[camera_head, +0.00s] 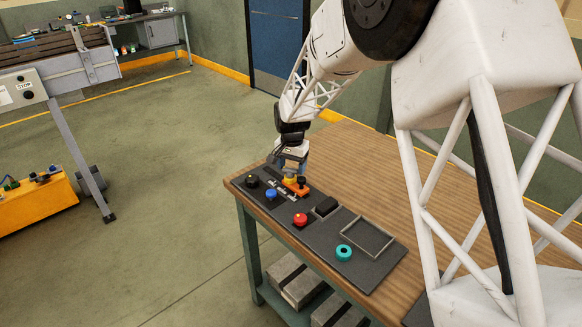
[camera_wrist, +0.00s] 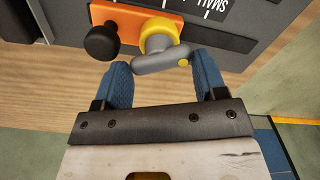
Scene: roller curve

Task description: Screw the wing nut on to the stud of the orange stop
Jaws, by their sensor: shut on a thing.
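The orange stop (camera_head: 299,188) lies on the dark panel under my gripper (camera_head: 290,166). In the wrist view the orange stop (camera_wrist: 134,22) carries a black knob (camera_wrist: 101,42) at its left and a round yellow part (camera_wrist: 158,34) at its right. The wing nut (camera_wrist: 155,62), a grey bar with a small yellow spot, lies against the yellow part. My gripper (camera_wrist: 162,62) has its blue fingers on either side of the wing nut and is shut on it. The stud is hidden, so I cannot tell whether any thread is engaged.
The dark panel (camera_head: 330,250) on the wooden table (camera_head: 365,165) bears a black knob (camera_head: 252,181), a blue knob (camera_head: 270,194), a red knob (camera_head: 300,219), a teal ring (camera_head: 344,252) and an empty grey frame (camera_head: 383,243). The table behind the panel is clear.

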